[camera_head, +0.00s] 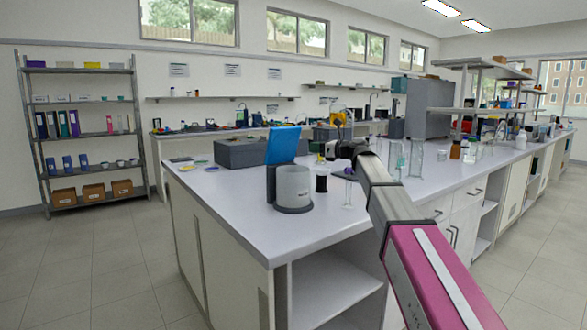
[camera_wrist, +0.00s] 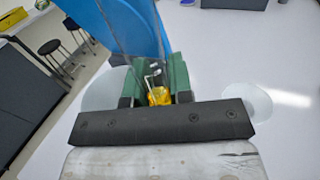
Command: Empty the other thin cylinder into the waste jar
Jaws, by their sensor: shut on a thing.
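My gripper (camera_head: 331,151) is over the near bench, at the end of my arm. In the wrist view its green-padded fingers (camera_wrist: 156,78) are shut on a clear, thin glass piece (camera_wrist: 126,32), which looks like the thin cylinder. Something yellow (camera_wrist: 158,96) shows between the fingers; whether it is liquid is unclear. A small dark-looking jar (camera_head: 321,181) stands on the bench just below my gripper, possibly the waste jar. The held piece is hardly visible in the head view.
Glassware (camera_head: 416,158) stands along the bench to the right. The bench's front left (camera_head: 225,205) is clear.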

